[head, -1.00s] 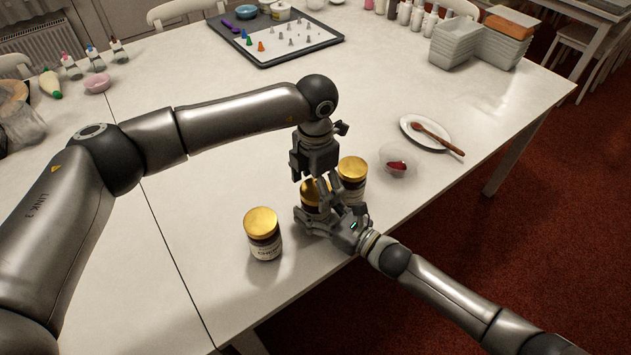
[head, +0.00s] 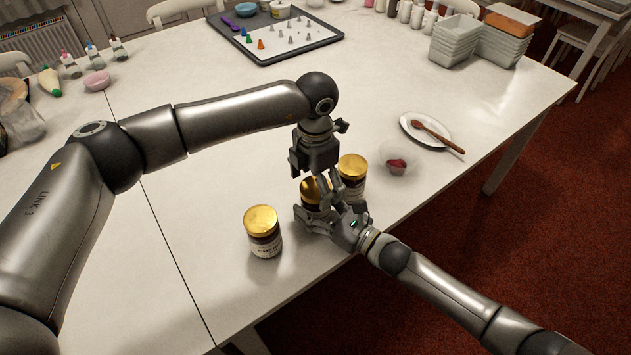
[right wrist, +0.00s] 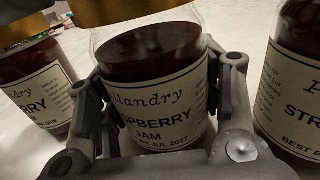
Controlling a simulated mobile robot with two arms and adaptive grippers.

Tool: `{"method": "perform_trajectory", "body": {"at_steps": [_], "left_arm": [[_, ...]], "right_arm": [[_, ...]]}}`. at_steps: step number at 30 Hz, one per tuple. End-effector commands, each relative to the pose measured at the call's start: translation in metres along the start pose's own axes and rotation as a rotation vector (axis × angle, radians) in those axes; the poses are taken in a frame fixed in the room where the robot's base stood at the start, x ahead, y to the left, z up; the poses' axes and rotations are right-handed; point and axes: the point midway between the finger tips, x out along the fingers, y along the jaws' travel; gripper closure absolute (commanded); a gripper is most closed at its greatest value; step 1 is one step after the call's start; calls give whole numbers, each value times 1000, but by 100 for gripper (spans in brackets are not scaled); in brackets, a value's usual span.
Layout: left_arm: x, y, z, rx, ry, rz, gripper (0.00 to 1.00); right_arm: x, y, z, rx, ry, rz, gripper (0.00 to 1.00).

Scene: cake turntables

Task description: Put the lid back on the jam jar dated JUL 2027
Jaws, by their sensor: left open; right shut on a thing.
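The jam jar dated JUL 2027, a raspberry jam (right wrist: 155,112), stands on the table between the fingers of my right gripper (head: 322,212), which is shut on it. A gold lid (head: 310,190) is at the top of this jar in the head view. The right wrist view cuts off the jar's top, so I cannot tell whether the lid is seated. My left gripper (head: 322,186) is directly above, pointing down, with open fingers at the lid; its fingers partly hide the lid.
A gold-lidded jar (head: 263,238) stands to the left and another (head: 352,178) close behind on the right. The table's front edge is near.

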Motion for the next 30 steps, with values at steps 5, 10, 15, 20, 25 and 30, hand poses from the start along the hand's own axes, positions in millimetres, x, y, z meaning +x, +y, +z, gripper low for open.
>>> {"method": "perform_trajectory", "body": {"at_steps": [5,10,15,20,25,30], "left_arm": [[-3,0,0,0,-1,0,15],[-24,1,1,1,-3,2,15],[-61,1,1,0,-2,3,15],[-93,0,1,0,-2,2,15],[-113,0,1,0,-1,0,15],[-120,0,0,0,1,0,15]], "right_arm": [[0,0,0,1,0,0,100],[0,0,0,1,0,0,100],[0,0,0,1,0,0,100],[0,0,0,1,0,0,100],[0,0,0,1,0,0,100],[0,0,0,1,0,0,100]]}}
